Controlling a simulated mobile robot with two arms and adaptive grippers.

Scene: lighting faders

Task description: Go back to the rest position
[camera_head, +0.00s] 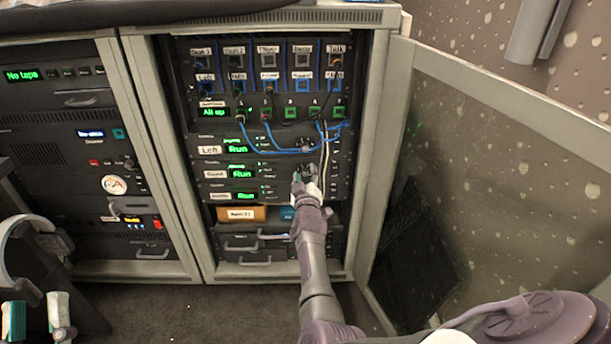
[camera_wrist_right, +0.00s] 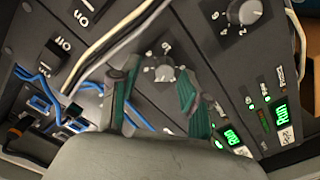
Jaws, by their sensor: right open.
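My right gripper (camera_head: 306,180) is in front of the rack, near the middle row with a green "Run" display. In the right wrist view its two green-padded fingers (camera_wrist_right: 158,98) are apart. A grey knob (camera_wrist_right: 165,74) with numbers around it shows between and beyond the fingertips; I cannot tell whether they touch it. My left gripper (camera_head: 36,317) is at the bottom left of the head view, its green-tipped fingers apart and nothing between them, away from the rack.
Blue cables (camera_head: 262,150) and pale cables (camera_wrist_right: 118,36) hang across the rack front near my right gripper. An open cabinet door (camera_head: 500,165) stands to the right of my right arm. A second cabinet (camera_head: 70,190) is on the left. Dark floor (camera_head: 240,310) is clear in front.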

